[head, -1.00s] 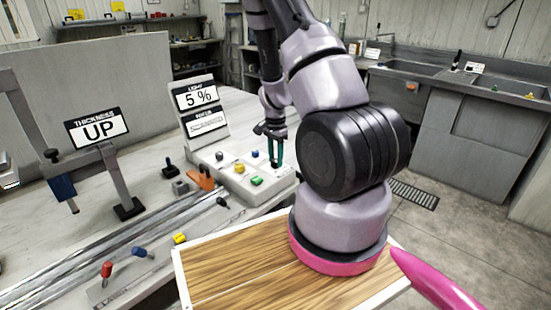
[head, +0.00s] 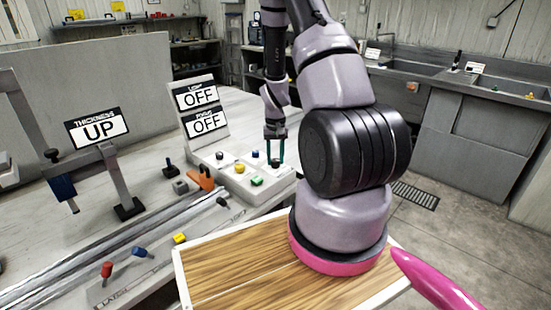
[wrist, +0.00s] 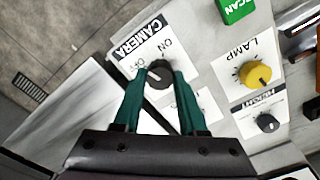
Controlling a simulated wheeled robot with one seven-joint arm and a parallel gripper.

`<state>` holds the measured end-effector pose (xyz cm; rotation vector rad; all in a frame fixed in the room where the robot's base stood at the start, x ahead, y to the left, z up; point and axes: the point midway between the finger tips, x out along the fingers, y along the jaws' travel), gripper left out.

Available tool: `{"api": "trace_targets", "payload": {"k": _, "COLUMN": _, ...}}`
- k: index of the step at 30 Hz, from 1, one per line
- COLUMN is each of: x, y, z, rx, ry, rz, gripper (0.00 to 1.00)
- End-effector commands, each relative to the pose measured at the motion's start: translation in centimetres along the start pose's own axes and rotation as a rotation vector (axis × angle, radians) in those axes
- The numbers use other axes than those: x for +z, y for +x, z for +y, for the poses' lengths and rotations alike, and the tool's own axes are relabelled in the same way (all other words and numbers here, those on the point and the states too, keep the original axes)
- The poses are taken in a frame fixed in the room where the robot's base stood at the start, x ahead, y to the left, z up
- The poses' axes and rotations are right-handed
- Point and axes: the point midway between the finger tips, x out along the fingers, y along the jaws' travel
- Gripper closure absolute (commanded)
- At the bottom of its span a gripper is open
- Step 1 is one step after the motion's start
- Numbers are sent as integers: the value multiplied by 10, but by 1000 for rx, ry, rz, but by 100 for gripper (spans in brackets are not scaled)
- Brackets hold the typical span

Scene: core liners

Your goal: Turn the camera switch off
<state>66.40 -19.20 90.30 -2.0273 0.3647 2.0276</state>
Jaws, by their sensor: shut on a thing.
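The camera switch is a black round knob (wrist: 158,74) on a white plate labelled CAMERA, with ON and OFF marks, in the wrist view. A pale mark on the knob is on its OFF side, though small. My gripper (wrist: 160,80) has teal fingers on both sides of the knob, shut on it. In the head view my gripper (head: 276,160) points down at the right end of the white control panel (head: 232,201). The fingers partly hide the knob there. Two display signs (head: 197,97) behind the panel both read OFF.
In the wrist view a yellow LAMP knob (wrist: 256,75), a small black HEIGHT knob (wrist: 267,123) and a green SCAN button (wrist: 236,10) are near my gripper. A blue knob (head: 255,154) is on the panel. An orange part (head: 202,180) lies to its left.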

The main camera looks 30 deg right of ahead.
Motion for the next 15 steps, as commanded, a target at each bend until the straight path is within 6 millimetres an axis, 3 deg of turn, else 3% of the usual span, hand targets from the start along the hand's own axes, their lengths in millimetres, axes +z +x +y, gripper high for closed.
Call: {"api": "trace_targets", "payload": {"k": 15, "x": -1, "y": -1, "z": 0, "rx": 0, "ry": -370, "rz": 2, "gripper": 100}}
